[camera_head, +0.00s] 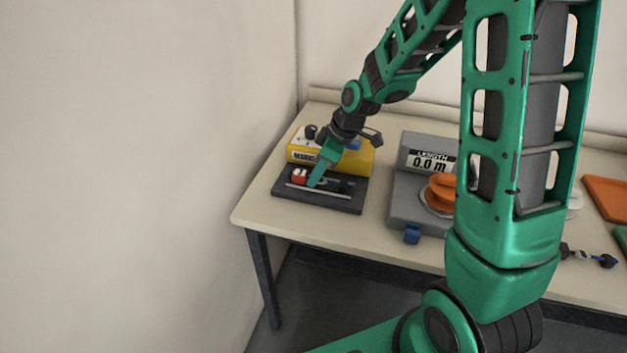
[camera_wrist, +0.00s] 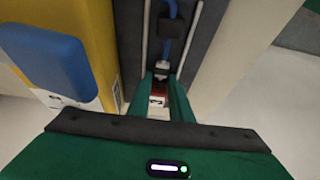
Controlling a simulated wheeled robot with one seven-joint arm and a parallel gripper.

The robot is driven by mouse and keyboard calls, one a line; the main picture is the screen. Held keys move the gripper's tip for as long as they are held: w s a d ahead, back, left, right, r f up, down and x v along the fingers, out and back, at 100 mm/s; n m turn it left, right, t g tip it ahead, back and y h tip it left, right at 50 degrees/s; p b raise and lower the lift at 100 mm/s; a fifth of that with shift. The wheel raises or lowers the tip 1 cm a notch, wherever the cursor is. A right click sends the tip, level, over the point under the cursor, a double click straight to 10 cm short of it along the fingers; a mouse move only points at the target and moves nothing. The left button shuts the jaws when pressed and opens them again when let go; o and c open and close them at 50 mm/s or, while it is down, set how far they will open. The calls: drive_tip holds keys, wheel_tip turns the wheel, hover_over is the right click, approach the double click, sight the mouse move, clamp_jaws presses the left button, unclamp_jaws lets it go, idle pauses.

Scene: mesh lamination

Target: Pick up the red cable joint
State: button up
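The red cable joint (camera_head: 299,176) has a white part and sits at the left of a dark grey tray (camera_head: 335,203) on the table. In the wrist view the red and white joint (camera_wrist: 158,97) shows between the two green fingers of my gripper (camera_wrist: 163,82), with a grey connector piece beyond it. In the head view my gripper (camera_head: 314,184) reaches down to the tray, just right of the red part. The fingers straddle the joint, but I cannot tell whether they touch it. The fingers hide part of the joint.
A yellow device (camera_head: 359,162) stands directly behind the tray. A grey length meter (camera_head: 402,200) with an orange dial (camera_head: 440,190) stands to the right. An orange tray (camera_head: 607,197) lies at the far right. A wall closes off the left side.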

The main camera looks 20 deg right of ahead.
clamp_jaws()
